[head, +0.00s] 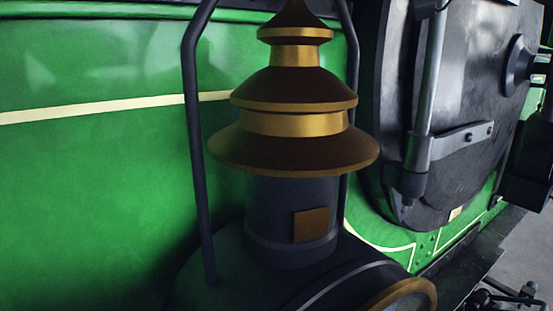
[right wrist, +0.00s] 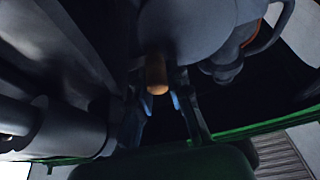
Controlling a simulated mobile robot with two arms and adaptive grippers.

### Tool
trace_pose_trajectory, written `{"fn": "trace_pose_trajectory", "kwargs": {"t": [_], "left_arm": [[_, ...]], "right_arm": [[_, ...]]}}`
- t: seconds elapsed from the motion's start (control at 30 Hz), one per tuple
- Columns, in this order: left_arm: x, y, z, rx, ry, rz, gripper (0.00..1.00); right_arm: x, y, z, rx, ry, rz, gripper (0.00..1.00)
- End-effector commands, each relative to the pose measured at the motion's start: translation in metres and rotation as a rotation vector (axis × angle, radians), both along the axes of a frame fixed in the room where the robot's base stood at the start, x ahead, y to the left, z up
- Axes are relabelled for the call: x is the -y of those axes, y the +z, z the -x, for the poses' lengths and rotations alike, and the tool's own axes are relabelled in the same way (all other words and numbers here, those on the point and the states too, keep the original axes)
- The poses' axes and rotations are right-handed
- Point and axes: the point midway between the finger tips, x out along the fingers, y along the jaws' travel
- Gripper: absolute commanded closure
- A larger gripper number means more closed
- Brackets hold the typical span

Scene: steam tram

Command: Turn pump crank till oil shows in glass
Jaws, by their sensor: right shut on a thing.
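In the right wrist view, my right gripper (right wrist: 162,101) has its two fingers on either side of a short orange-brown handle (right wrist: 157,75). The gripper is shut on this handle, which looks like the pump crank's grip. The crank arm and pump body are too dark to make out. I cannot pick out the oil glass in either view. My left gripper is in neither view.
A large brass-and-dark lamp (head: 295,125) fills the middle of the head view, with dark bars beside it. Behind are the green tram body (head: 90,170) and a dark round door (head: 470,100). Dark cylindrical parts (right wrist: 65,128) crowd the wrist view's left.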

Motion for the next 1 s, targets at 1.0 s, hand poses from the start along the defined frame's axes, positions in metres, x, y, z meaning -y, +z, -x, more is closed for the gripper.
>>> {"fn": "trace_pose_trajectory", "kwargs": {"t": [1.0], "left_arm": [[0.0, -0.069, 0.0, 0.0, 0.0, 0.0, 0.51]], "right_arm": [[-0.035, -0.064, 0.019, -0.011, -0.005, 0.004, 0.98]]}}
